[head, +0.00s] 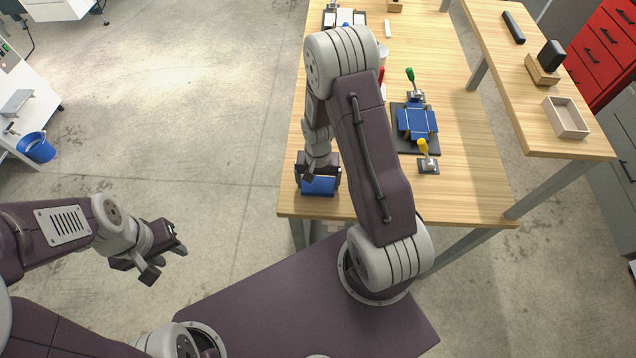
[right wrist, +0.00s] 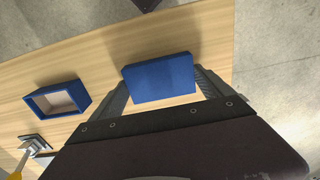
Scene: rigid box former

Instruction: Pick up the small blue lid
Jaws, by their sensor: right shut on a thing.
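The small blue lid (head: 318,186) is between the fingers of my right gripper (head: 318,178) near the table's front left corner. In the right wrist view the blue lid (right wrist: 160,78) sits between both fingers, which are shut on its sides. Whether it touches the table is hard to tell. My left gripper (head: 165,263) is open and empty, over the floor left of the table.
An open blue box (right wrist: 58,100) lies on the table, seen only in the right wrist view. A black fixture (head: 402,146) carries a blue piece (head: 417,122), with green-handled (head: 410,75) and yellow-handled (head: 423,147) clamps beside it. A wooden tray (head: 567,118) stands on the right table.

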